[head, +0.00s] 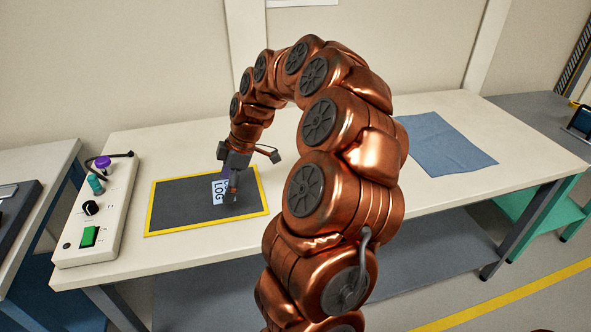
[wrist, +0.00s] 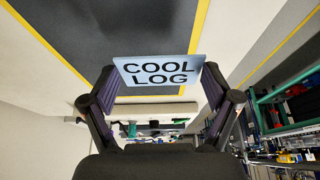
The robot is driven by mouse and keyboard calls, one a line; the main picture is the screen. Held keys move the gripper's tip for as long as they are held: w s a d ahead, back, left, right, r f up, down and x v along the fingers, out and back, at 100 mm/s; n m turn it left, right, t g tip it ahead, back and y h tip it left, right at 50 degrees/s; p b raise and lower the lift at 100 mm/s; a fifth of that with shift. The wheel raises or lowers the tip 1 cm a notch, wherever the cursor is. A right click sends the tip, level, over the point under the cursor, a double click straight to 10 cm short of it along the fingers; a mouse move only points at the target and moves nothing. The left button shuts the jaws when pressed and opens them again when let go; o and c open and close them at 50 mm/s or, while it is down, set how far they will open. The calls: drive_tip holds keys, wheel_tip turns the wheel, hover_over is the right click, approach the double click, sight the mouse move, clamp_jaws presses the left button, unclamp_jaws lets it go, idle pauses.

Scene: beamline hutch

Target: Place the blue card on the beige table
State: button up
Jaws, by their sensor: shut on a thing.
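The blue card (head: 218,191) is pale blue with dark letters, and in the wrist view the card (wrist: 158,71) reads "COOL LOG". My gripper (head: 234,184) points down over the dark mat and is shut on the card. In the wrist view my gripper (wrist: 161,80) has one finger at each side edge of the card. The card is upright, and I cannot tell whether its lower edge touches the mat. The beige table (head: 133,132) runs across the head view. The mat (head: 175,205) has a yellow border and lies on the table's left part. My arm hides the table's middle.
A control box (head: 100,210) with knobs and a green switch stands at the table's left end. A blue cloth (head: 447,143) lies on the right part. Bare tabletop shows around the mat and the cloth. A dark side table (head: 540,125) adjoins at the right.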

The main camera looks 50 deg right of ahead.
drive_tip(key=p, duration=0.2)
hover_over(270, 192)
drive_tip(key=shift+s+d+f, duration=0.3)
drive_tip(key=shift+d+f, duration=0.05)
drive_tip(key=shift+f, duration=0.15)
drive_tip(key=shift+s+d+f, duration=0.1)
drive_tip(key=shift+d+f, duration=0.05)
drive_tip(key=shift+f, duration=0.05)
wheel_tip(270, 192, down, 2)
drive_tip(key=shift+f, duration=0.6)
drive_tip(key=shift+f, duration=0.2)
drive_tip(key=o, duration=0.8)
drive_tip(key=shift+c, duration=0.2)
drive_tip(key=shift+r, duration=0.1)
